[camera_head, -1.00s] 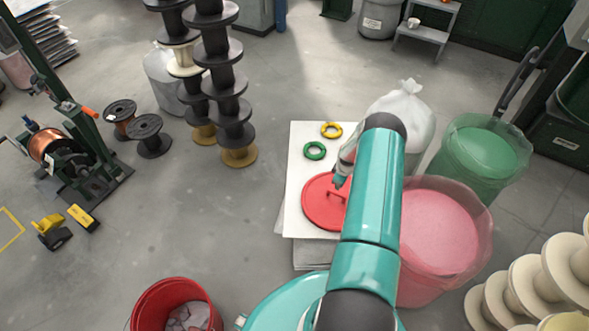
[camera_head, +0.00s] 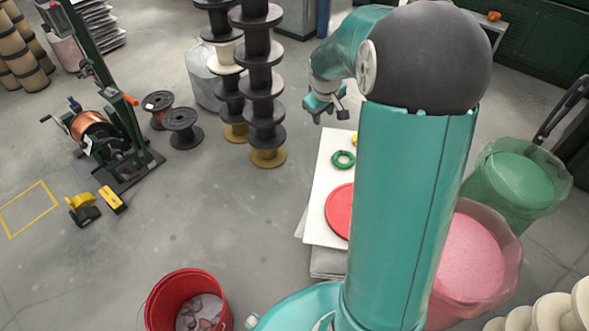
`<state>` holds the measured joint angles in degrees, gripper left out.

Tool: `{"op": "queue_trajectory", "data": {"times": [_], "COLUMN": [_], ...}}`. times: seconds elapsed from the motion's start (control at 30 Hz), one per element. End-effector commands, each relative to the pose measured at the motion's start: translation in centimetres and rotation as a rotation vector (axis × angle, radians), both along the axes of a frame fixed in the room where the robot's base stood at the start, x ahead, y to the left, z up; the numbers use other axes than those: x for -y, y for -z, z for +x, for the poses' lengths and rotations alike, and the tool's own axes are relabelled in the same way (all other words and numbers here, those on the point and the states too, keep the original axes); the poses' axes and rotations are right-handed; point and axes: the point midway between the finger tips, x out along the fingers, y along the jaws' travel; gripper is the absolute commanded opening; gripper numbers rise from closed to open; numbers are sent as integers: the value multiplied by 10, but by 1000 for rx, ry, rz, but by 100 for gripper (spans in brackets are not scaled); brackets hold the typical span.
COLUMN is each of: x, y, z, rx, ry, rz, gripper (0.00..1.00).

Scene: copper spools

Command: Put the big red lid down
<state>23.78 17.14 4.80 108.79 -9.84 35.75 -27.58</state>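The big red lid (camera_head: 339,211) lies flat on a white board (camera_head: 319,228) on a low stack. My arm hides its right part, and its handle is not in sight. My gripper (camera_head: 330,114) is raised beyond the far end of the board, apart from the lid. Its two fingers are spread and nothing shows between them.
A green ring (camera_head: 343,153) lies on the board; a yellow ring behind it is mostly hidden. Stacked black spools (camera_head: 261,77) stand left of my gripper. A red bucket (camera_head: 165,297) stands front left, and pink (camera_head: 470,262) and green (camera_head: 523,182) bins stand right. The floor left of the board is clear.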

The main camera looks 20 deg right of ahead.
Motion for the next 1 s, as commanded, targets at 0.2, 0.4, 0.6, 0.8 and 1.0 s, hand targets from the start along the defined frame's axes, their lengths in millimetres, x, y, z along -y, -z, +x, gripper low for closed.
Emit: {"op": "queue_trajectory", "data": {"times": [0.2,0.4,0.6,0.8,1.0], "x": [-67,-118,-162,-192,-203], "y": [-72,-114,-136,-140,-136], "z": [-50,-108,-173,-231,-257], "rx": [69,128,180,218,230], "ry": [53,103,148,184,200], "rz": [29,79,151,233,273], "gripper": [36,36,36,36,36]}}
